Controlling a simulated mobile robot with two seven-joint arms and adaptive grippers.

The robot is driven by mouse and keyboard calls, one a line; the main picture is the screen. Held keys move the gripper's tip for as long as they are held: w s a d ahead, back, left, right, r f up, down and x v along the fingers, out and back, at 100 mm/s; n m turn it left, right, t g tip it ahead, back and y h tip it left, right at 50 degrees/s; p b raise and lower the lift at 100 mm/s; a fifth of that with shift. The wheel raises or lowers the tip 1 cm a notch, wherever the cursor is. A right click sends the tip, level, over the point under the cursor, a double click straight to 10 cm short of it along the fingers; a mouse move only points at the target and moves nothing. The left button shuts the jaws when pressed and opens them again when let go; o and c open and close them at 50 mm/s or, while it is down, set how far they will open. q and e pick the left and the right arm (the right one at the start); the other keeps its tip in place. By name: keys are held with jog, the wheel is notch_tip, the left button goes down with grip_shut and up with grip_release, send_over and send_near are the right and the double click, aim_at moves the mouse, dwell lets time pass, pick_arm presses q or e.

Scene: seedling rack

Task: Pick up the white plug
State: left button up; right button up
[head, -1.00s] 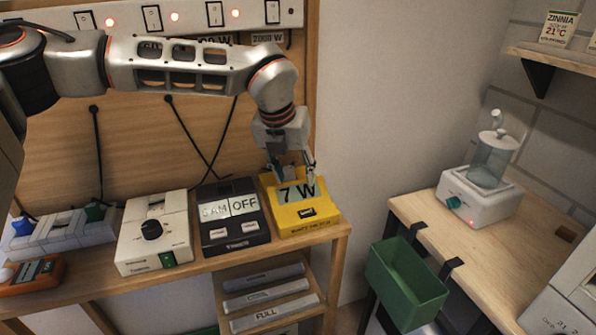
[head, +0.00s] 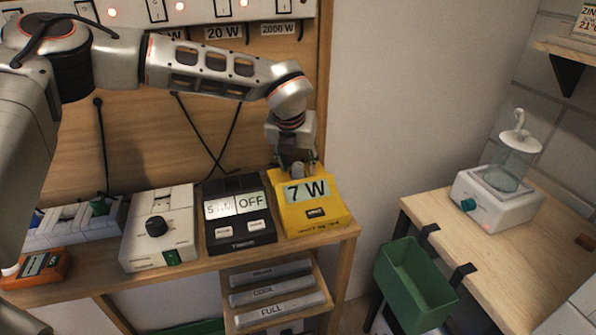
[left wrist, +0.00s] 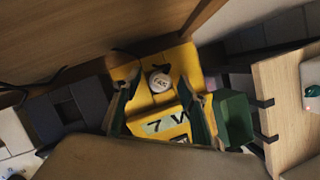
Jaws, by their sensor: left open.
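The white plug (left wrist: 159,82) is a small round-topped piece with a dark printed label, seated at the back of the yellow power meter (left wrist: 183,67). In the head view the plug (head: 297,170) shows small and greyish behind the meter's "7 W" display (head: 307,191). My left gripper (head: 294,162) is open, pointing down over the back of the yellow meter. In the left wrist view its two dark fingers (left wrist: 160,76) stand on either side of the plug, with gaps between. Whether the fingertips reach down to plug height is hard to tell. My right gripper is not in view.
A dark timer reading "OFF" (head: 240,234) and a white dial box (head: 158,253) stand left of the meter. A switch strip (head: 200,12) with hanging cords is above. A green bin (head: 412,290) hangs from the right-hand table, which carries a white device (head: 497,205).

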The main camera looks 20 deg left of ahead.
pick_arm(q)
grip_shut()
jog(key=shift+r, duration=0.1)
